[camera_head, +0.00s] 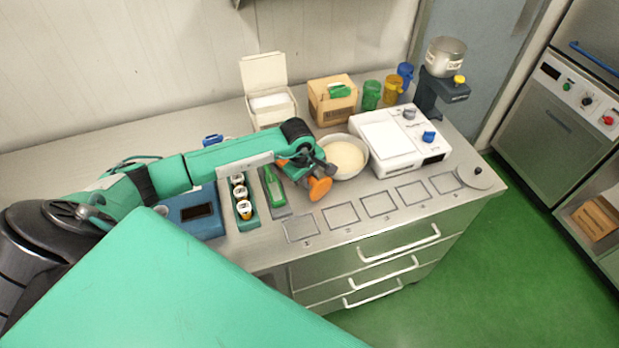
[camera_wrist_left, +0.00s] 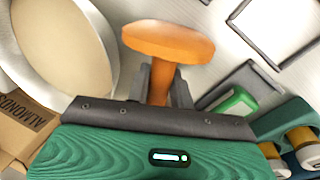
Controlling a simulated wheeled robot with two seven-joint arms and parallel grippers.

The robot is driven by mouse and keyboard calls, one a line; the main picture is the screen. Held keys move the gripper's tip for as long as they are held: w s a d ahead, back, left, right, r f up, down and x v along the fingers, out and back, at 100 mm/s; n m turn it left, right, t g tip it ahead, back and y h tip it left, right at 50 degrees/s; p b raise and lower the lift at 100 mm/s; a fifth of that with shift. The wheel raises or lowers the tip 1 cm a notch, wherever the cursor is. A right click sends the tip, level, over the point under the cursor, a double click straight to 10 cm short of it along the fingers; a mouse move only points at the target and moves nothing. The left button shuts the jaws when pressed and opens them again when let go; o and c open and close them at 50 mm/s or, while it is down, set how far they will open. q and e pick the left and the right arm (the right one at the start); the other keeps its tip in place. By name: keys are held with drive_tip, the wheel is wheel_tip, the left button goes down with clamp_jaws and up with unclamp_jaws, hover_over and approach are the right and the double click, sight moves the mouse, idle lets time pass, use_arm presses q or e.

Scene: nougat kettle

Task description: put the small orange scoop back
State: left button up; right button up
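My left gripper (camera_head: 312,172) is shut on the small orange scoop (camera_head: 319,188), just in front of the bowl of pale powder. In the left wrist view, the scoop's broad orange end (camera_wrist_left: 168,40) points away from the gripper, with its narrower stem between the fingers (camera_wrist_left: 165,85). A green scoop (camera_head: 274,187) lies in a dark grey holder (camera_head: 281,211) left of the gripper. The green scoop also shows in the left wrist view (camera_wrist_left: 234,104). Whether the orange scoop touches the worktop cannot be told. My right gripper is not in view.
The bowl (camera_head: 364,165) stands close behind the gripper. A white scale (camera_head: 390,150) is to its right. A green rack with small jars (camera_head: 250,222) and a blue box (camera_head: 195,222) are to the left. Outlined squares (camera_head: 341,214) along the front are empty.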

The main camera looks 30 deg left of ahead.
use_arm(q)
drive_tip(key=o, duration=0.3)
drive_tip(key=shift+o, duration=0.4)
drive_tip(key=shift+r, duration=0.1)
drive_tip(key=shift+r+p, duration=0.2)
drive_tip(key=shift+p, duration=0.15)
drive_tip(key=b+v, duration=0.3)
drive_tip(key=v, duration=0.9)
drive_tip(key=shift+b, duration=0.4)
